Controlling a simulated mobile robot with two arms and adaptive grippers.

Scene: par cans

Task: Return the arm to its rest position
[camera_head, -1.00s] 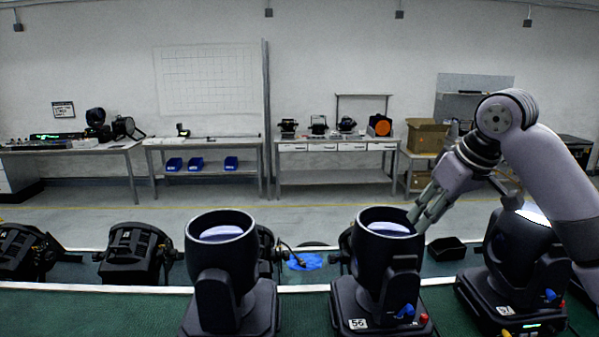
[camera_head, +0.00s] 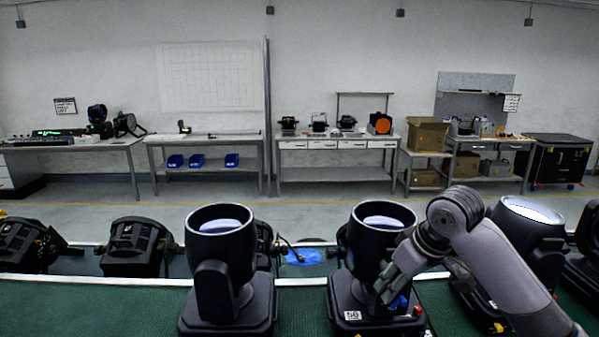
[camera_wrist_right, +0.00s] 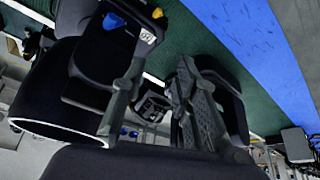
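My right arm (camera_head: 490,255) comes in from the lower right of the head view and bends at a raised joint. My right gripper (camera_head: 387,292) hangs low, in front of the right side of the par can labelled 56 (camera_head: 368,240). I cannot tell whether it touches the can. In the wrist view the two fingers (camera_wrist_right: 161,75) are apart with nothing held between them. A dark par can (camera_wrist_right: 65,95) fills the left of that view, close to one finger. My left gripper is not in view.
Another par can (camera_head: 222,250) stands to the left, and one (camera_head: 530,225) stands to the right behind my forearm. Dark fixtures (camera_head: 135,247) sit at the far left. A blue cloth-like item (camera_head: 303,257) lies behind. Workbenches line the back wall, with open floor before them.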

